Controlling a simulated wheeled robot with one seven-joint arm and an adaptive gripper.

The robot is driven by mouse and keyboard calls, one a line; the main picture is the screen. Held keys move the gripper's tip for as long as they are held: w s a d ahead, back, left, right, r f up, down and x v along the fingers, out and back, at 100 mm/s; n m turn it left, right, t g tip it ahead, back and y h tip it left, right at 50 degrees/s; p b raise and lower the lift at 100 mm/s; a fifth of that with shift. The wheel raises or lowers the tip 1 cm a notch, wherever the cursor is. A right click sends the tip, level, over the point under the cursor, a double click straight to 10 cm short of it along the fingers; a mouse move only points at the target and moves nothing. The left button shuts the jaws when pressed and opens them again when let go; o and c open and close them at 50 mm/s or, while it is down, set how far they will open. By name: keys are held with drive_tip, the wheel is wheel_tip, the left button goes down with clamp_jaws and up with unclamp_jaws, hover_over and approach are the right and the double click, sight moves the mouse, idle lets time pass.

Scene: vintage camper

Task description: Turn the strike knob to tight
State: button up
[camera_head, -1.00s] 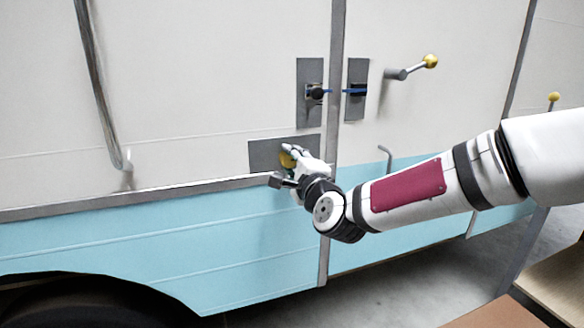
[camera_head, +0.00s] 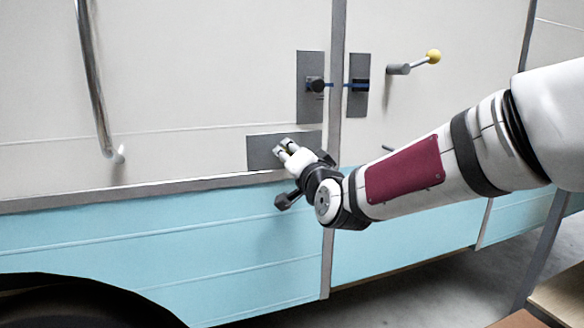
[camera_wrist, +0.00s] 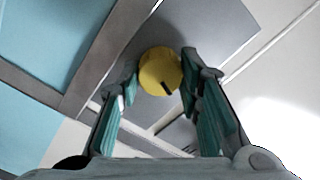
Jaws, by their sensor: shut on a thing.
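The strike knob is a round yellow knob (camera_wrist: 160,68) with a short black mark near its lower edge in the wrist view. It sits on a grey plate (camera_wrist: 222,25), which also shows low on the camper's side in the head view (camera_head: 262,152). My gripper (camera_wrist: 159,76) has one teal-padded finger on each side of the knob and is shut on it. In the head view my gripper (camera_head: 284,148) is at the plate's right half, and its fingers hide nearly all of the knob. I cannot read any tight marking on the plate.
A yellow-balled lever (camera_head: 415,62) sticks out to the right. A metal grab rail (camera_head: 93,85) is at left.

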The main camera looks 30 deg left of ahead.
drive_tip(key=shift+f+n+b, duration=0.1)
drive_tip(key=shift+n+b, duration=1.15)
drive_tip(key=shift+n, duration=0.75)
drive_tip(key=o, duration=1.1)
drive_tip(key=shift+o, duration=0.2)
drive_tip(key=shift+s, duration=0.1)
drive_tip(key=v, duration=1.2)
drive_tip(key=shift+d, duration=0.1)
